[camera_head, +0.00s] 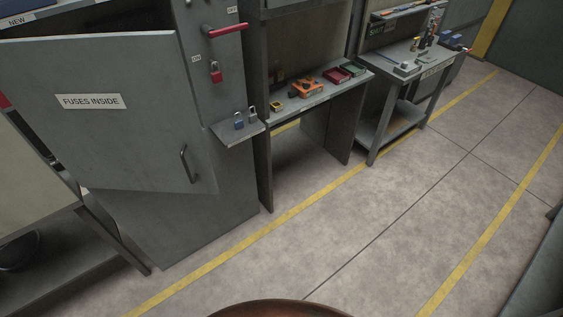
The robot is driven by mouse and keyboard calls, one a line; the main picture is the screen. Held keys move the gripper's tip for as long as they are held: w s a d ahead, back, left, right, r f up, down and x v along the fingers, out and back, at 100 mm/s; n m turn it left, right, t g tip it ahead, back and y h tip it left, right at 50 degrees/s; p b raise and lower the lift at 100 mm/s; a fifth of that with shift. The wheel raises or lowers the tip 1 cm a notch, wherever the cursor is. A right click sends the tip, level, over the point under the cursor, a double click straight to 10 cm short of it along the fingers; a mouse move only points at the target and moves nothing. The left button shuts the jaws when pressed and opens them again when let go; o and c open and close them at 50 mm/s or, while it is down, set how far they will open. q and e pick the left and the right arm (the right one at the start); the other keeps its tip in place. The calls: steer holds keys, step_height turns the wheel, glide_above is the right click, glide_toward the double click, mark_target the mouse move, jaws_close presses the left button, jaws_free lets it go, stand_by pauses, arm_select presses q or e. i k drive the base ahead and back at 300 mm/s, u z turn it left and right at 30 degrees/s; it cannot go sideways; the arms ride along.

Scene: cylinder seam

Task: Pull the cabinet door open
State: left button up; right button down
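The grey cabinet (215,225) stands at the left. Its grey door (95,95) carries a white label (92,101) reading "FUSES INSIDE". The door's bottom edge runs at an angle to the cabinet's base, so the door appears swung out from the front. The inside of the cabinet is hidden behind it. A dark bar handle (188,164) is near the door's lower right corner, with nothing touching it. Neither of my grippers is in view.
A red lever (225,28) and red padlock (215,71) are on the cabinet. A small shelf (235,132) with padlocks juts out beside the door. A workbench (340,92) and a table (385,92) stand further right. Floor (360,235) in front is clear.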

mark_target(117, 110)
steer(key=z, duration=0.75)
steer(key=i, duration=0.75)
steer(key=u, duration=2.65)
